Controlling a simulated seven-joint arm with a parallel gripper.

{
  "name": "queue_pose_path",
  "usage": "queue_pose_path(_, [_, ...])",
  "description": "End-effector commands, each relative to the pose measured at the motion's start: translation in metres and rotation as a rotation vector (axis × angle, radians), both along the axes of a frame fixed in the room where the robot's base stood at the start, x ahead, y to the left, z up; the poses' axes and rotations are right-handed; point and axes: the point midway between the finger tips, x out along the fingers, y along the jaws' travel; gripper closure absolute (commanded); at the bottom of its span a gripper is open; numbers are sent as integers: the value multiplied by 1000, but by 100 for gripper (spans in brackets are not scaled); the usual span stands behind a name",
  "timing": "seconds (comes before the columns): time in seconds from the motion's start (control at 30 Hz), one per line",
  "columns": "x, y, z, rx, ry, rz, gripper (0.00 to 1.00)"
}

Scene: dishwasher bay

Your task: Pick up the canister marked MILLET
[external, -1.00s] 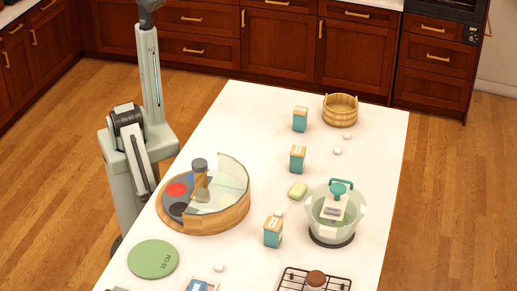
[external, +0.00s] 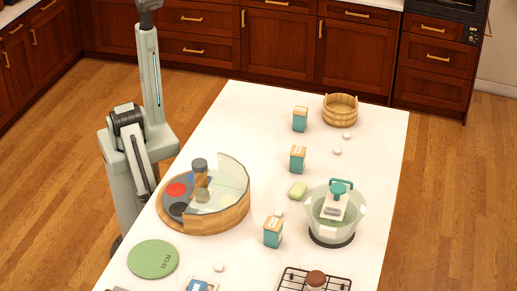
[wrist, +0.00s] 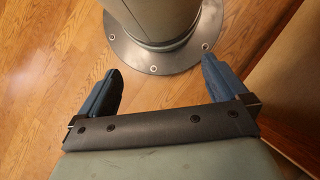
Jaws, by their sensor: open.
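Three teal canisters with wooden tops stand upright on the white counter in the external view: a far one (external: 300,119), a middle one (external: 297,159) and a near one (external: 273,232). Their labels are too small to read, so I cannot tell which is marked MILLET. My gripper (wrist: 160,66) is open and empty in the wrist view, its two blue fingers spread above the wood floor beside my own base. In the external view my arm is folded down at the counter's left side, away from the canisters, and I cannot make out the gripper there. No canister shows in the wrist view.
A round wooden tray (external: 229,216) with a clear curved guard stands near the left edge. A glass bowl (external: 322,222) holding a teal-handled item is at right. A wooden bucket (external: 340,110) is at the far end. A green round board (external: 153,259) and a black rack (external: 295,282) are nearer.

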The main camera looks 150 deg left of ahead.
Motion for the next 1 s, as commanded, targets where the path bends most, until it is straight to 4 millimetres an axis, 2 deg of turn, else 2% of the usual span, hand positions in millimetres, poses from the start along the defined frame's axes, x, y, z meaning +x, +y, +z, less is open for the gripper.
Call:
queue_pose_path(0.47, [0,0,0,0,0,0,0])
queue_pose_path(0.57, [0,0,0,0,0,0,7])
queue_pose_path(0.77, [0,0,0,-1,-1,-1,7])
queue_pose_path(0.87, [9,-3,-3,-13,-19,-6,7])
queue_pose_path(0.97, [36,-14,-8,-49,-73,-22,7])
queue_pose_path(1.0, [51,-21,-11,-70,-105,-32,7])
